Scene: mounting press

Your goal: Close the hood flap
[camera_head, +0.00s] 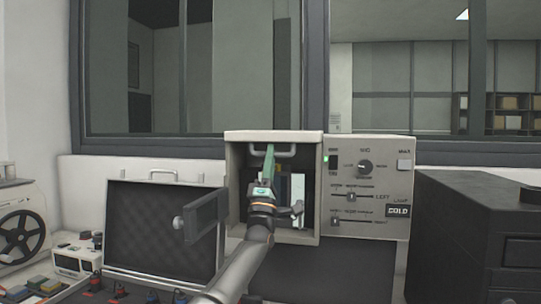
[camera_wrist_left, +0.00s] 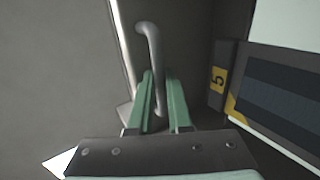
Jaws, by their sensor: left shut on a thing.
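The press housing (camera_head: 233,205) is a pale box with an open front, standing at the middle of the head view. A light bar handle (camera_head: 288,154) shows at the top of its opening. My left gripper (camera_head: 269,160) reaches into the upper opening with its green fingers at this handle. In the left wrist view the fingers (camera_wrist_left: 160,95) are shut on the grey handle (camera_wrist_left: 154,50), which bends toward a plain grey panel (camera_wrist_left: 60,70). That panel looks like the hood flap; its full outline and angle are hidden. My right gripper is not in view.
A control panel (camera_head: 385,175) with knobs and sliders adjoins the opening on the right. A dark block with a round knob (camera_head: 178,222) juts out at the left, before an open case (camera_head: 150,230). A dark cabinet (camera_head: 480,230) stands at right. A yellow-labelled part (camera_wrist_left: 217,82) sits near the fingers.

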